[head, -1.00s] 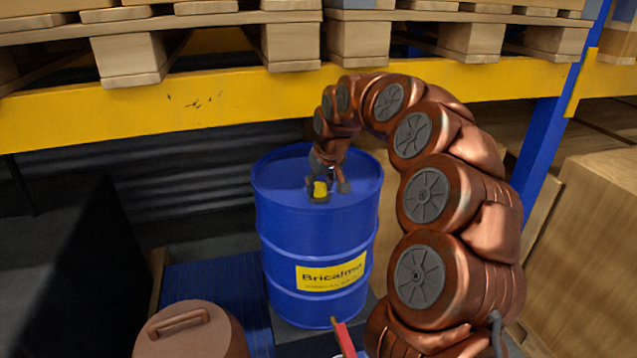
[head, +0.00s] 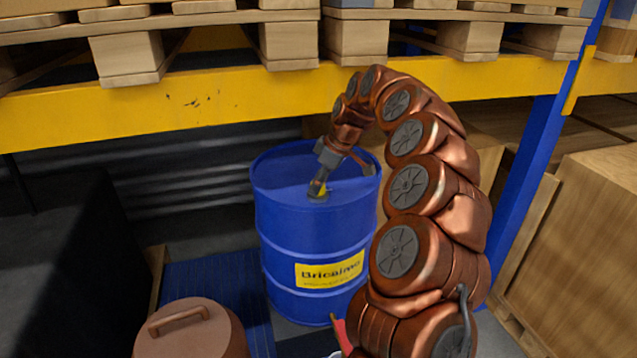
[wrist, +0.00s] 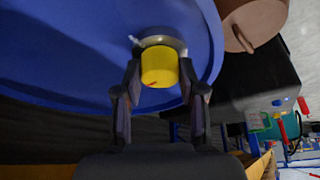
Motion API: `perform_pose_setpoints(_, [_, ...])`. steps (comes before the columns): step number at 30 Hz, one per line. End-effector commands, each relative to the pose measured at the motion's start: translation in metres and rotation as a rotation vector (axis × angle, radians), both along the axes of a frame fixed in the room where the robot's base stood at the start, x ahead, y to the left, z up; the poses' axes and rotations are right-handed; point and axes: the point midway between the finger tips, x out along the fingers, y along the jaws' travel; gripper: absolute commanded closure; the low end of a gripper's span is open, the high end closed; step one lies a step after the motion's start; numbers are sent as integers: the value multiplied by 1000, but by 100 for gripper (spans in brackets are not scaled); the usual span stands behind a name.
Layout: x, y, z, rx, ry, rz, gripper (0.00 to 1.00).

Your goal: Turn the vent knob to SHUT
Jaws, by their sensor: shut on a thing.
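The yellow vent knob (head: 323,190) sits on top of the blue drum (head: 312,240), near its front edge. In the wrist view the knob (wrist: 159,67) has a small red mark and stands on a grey collar (wrist: 165,43) with a pale pointer at its left. My gripper (head: 319,187) reaches down to the knob from the upper right. In the wrist view its two dark fingers (wrist: 160,78) are shut on the knob, one on each side. The fingers partly hide the knob in the head view. I cannot read any SHUT marking.
A blue upright (head: 535,170) and wooden crates (head: 585,230) stand at the right. A brown lidded container (head: 190,332) is at the front left.

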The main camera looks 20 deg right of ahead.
Motion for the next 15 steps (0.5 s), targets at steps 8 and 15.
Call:
perform_pose_setpoints(8, [0,1,0,1,2,40,95])
perform_pose_setpoints(15, [0,1,-1,1,2,41,95])
